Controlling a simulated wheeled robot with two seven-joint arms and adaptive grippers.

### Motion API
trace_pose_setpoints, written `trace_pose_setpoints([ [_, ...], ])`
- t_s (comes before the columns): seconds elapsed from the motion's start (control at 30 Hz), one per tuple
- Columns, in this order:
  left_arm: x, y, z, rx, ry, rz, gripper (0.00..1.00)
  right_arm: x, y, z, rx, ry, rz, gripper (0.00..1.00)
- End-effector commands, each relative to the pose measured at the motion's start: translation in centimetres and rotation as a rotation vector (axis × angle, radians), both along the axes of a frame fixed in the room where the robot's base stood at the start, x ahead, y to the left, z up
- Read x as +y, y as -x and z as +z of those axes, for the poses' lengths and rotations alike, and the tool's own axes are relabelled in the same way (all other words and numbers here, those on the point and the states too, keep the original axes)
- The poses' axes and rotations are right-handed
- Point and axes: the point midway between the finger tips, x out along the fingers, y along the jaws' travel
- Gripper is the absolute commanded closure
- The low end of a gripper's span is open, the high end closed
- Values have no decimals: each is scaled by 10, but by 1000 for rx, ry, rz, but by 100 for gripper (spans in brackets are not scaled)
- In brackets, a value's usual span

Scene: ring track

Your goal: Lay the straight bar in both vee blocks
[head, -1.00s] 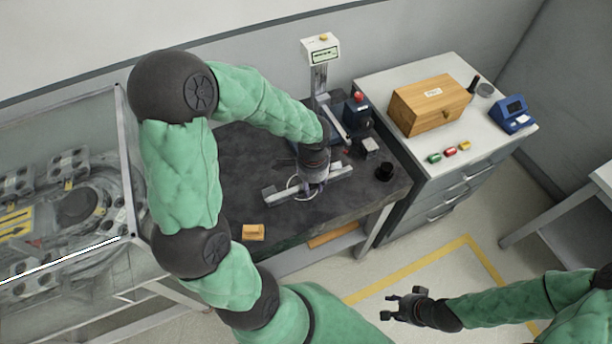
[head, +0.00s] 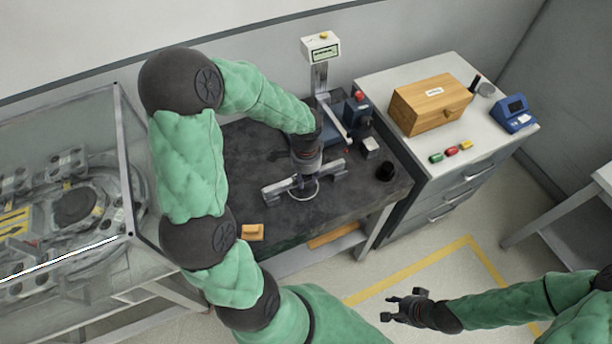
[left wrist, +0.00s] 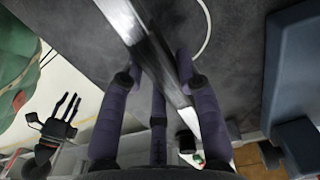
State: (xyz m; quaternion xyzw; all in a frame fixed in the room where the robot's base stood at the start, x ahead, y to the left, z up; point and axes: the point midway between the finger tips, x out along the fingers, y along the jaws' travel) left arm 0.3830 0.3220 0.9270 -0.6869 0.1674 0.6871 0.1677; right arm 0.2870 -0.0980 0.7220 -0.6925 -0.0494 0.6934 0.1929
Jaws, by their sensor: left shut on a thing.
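My left gripper (head: 303,190) is low over the dark bench, shut on a straight pale metal bar (head: 330,169). The bar slants from lower left to upper right, sticking out on both sides of the fingers. In the left wrist view the bar (left wrist: 140,38) runs between the fingers (left wrist: 155,78). I cannot tell whether it touches the bench. The vee blocks cannot be made out clearly; the gripper and bar hide part of the area. My right gripper (head: 392,309) is open and empty, over the floor at lower right.
A white ring (head: 316,194) shows on the bench (head: 240,190) below the bar. A post with a display box (head: 321,47) and a blue device (head: 352,108) stand behind. A glass case (head: 70,200) is left.

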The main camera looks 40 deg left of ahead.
Motion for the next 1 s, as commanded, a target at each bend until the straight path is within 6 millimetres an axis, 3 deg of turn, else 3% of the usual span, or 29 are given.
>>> trace_pose_setpoints([
  [0.23, 1, -1, -6, -3, -1, 1, 100, 0, 0, -5, 0, 0, 0, 60],
  [0.27, 0, 0, -6, -1, 0, 0, 61, 0, 0, -5, 0, 0, 0, 60],
  [0.33, 0, 0, -6, -1, 0, 1, 43, 0, 0, -4, 0, 0, 0, 60],
  [0.77, 0, 0, -1, -1, 0, 0, 43, 0, 0, -1, 0, 0, 0, 60],
  [0.87, 0, 0, 9, -1, 0, 0, 43, 0, 0, 7, 0, 0, 0, 60],
  [1.0, 0, -1, 37, -6, -1, 1, 43, 0, 0, 14, 0, 0, 0, 60],
])
